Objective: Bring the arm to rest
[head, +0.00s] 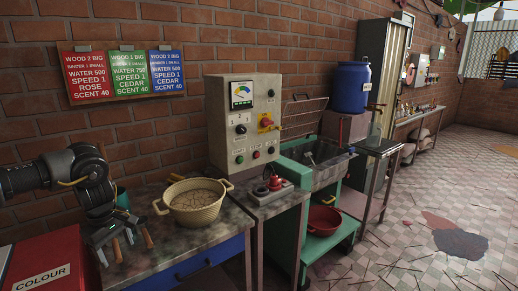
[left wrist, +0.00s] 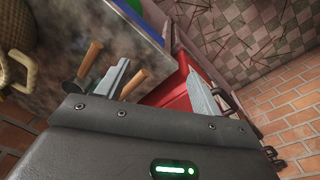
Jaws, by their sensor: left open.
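My left arm comes in from the left, and my left gripper (head: 119,243) hangs fingers-down over the left end of the worktop (head: 190,247). In the left wrist view its two grey fingers (left wrist: 160,90) stand apart with nothing held between them. Wooden-handled tools (left wrist: 133,84) lie close to the fingers; they also show around the gripper in the head view (head: 147,238). I cannot tell whether the fingers touch them. My right gripper is not in view.
A yellow two-handled basket (head: 195,207) stands right of the gripper. A red box labelled COLOUR (head: 50,262) is at lower left. A control panel (head: 243,125) stands behind, with a green-framed machine (head: 296,175) and a blue barrel (head: 352,88) further right. The tiled floor holds scattered sticks.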

